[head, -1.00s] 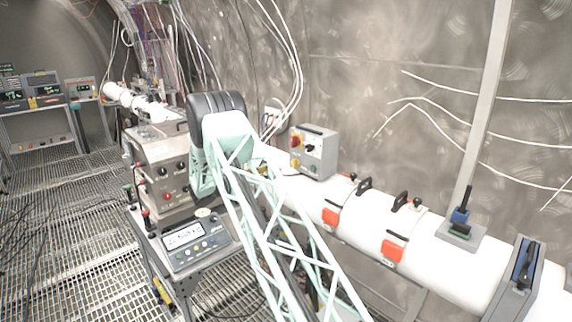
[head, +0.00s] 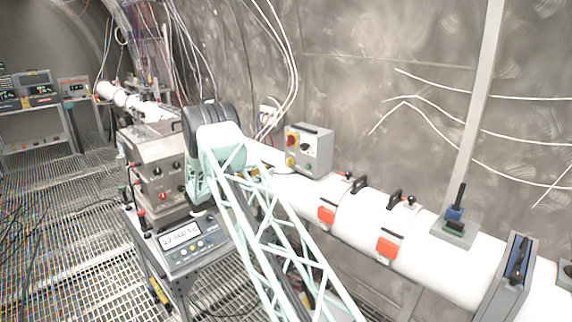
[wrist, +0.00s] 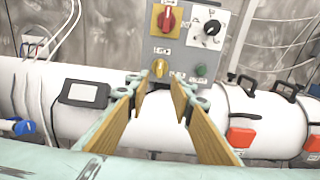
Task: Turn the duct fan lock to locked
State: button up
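A grey control box (head: 313,150) is mounted over the white duct, and it fills the top middle of the wrist view (wrist: 185,58). Its face carries a red rotary switch on a yellow plate (wrist: 167,19), a black pointer knob on a white dial (wrist: 211,28), a small yellow knob (wrist: 159,67) at lower left and a green button (wrist: 201,71). Labels are too small to read, so I cannot tell which is the fan lock. My gripper (wrist: 160,93) is open and empty, its tan-padded fingers apart just below the yellow knob in the picture. My arm hides it in the head view.
The white duct (head: 350,210) runs below the box, with orange-tagged clamps (head: 388,247) and black handles to the right. A blue-handled device (head: 456,215) sits further right. An instrument cart (head: 180,240) stands left of my arm.

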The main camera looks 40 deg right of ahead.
aim_at(287, 162)
jog(key=d, duration=0.4)
jog(key=d+p, duration=0.1)
jog(key=d, duration=0.3)
jog(key=w+d+p, duration=0.1)
jog(key=d, duration=0.4)
jog(key=shift+w, duration=0.1)
jog(key=shift+c, duration=0.6)
grip_shut()
